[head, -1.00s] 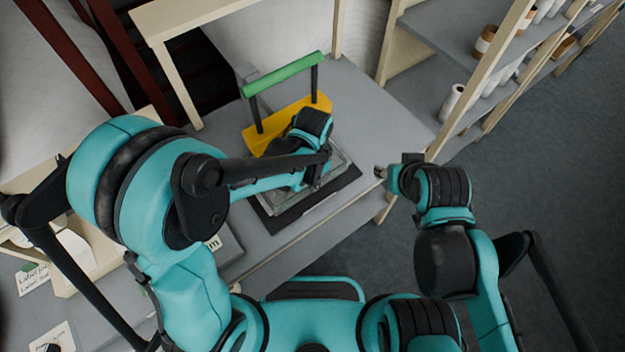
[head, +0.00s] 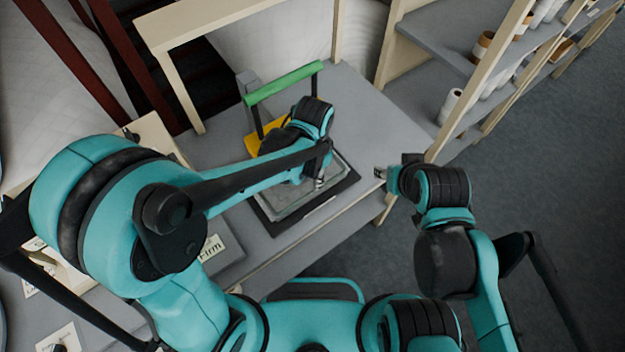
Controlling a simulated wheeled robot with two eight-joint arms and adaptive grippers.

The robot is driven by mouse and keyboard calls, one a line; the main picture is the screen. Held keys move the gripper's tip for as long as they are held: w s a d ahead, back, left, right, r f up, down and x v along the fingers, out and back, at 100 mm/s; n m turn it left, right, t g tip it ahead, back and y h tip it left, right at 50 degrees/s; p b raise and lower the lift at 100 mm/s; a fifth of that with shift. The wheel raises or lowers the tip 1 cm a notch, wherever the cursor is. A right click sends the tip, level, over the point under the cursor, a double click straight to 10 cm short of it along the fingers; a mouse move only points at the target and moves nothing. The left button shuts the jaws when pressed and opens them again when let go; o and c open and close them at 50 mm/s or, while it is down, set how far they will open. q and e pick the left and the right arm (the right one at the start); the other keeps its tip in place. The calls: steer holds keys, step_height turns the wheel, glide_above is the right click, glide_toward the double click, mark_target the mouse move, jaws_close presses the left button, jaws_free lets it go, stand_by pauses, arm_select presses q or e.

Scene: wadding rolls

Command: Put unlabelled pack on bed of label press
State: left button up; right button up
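The label press stands on the grey table, with a green handle bar (head: 284,82) on black posts and a yellow plate (head: 252,143) partly behind my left wrist. In front of the plate lies a flat black base (head: 335,192) with a grey, glossy, flat rectangle (head: 285,203) on it. I cannot tell whether this rectangle is the bare bed or a pack on it. My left gripper (head: 319,183) points down over the right part of the rectangle; its fingers are mostly hidden. My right gripper (head: 380,172) is off the table's right edge, away from the press. No separate pack is clearly visible.
Shelves with several wadding rolls (head: 449,105) stand at the upper right. A cream frame (head: 181,85) rises behind the press. A card reading "Firm" (head: 211,248) lies at the lower left, beside my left arm. The table right of the press (head: 385,125) is clear.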

arm_select(q)
step_height(320, 180, up, 8)
steer(key=p, duration=0.1)
steer(key=shift+f, duration=0.2)
arm_select(e)
step_height(320, 180, up, 2)
steer(key=shift+r, duration=0.1)
